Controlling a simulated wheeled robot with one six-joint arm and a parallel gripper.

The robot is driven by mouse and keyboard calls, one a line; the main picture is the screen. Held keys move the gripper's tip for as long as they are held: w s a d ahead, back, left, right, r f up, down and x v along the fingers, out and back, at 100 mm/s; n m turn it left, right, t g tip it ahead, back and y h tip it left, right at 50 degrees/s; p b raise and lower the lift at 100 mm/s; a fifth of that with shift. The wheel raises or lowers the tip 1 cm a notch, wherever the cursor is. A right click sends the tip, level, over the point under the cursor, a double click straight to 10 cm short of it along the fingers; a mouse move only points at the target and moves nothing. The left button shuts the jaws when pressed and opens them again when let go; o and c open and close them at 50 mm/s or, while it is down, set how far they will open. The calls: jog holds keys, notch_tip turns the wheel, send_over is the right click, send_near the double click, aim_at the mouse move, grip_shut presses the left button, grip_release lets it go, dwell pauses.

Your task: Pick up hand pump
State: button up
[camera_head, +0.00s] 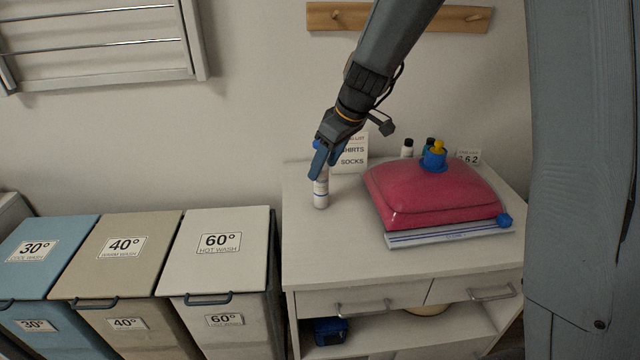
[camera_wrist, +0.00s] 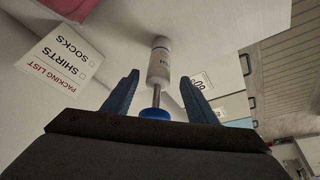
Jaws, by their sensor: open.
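The hand pump is a white cylinder (camera_head: 321,193) standing upright on the cabinet top, with a thin metal rod and a blue knob at its upper end. In the wrist view the white barrel (camera_wrist: 159,62) lies beyond the fingertips, and the rod and blue knob (camera_wrist: 155,114) are between the fingers. My gripper (camera_head: 318,172) points down over the pump, its fingers hiding part of the rod and knob. In the wrist view my gripper (camera_wrist: 160,78) is open, with a finger on each side and visible gaps to the rod.
Small bottles (camera_head: 407,149) and a packing list card (camera_head: 353,150) stand behind. Labelled laundry bins (camera_head: 218,235) stand at left. The cabinet top's front (camera_head: 345,255) is clear.

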aim_at(321, 183)
jog(key=p+x, duration=0.1)
jog(key=x, duration=0.3)
jog(key=shift+w+d+f, duration=0.1)
jog(key=shift+w+f, duration=0.05)
jog(key=shift+c, duration=0.2)
jog(key=c, duration=1.2)
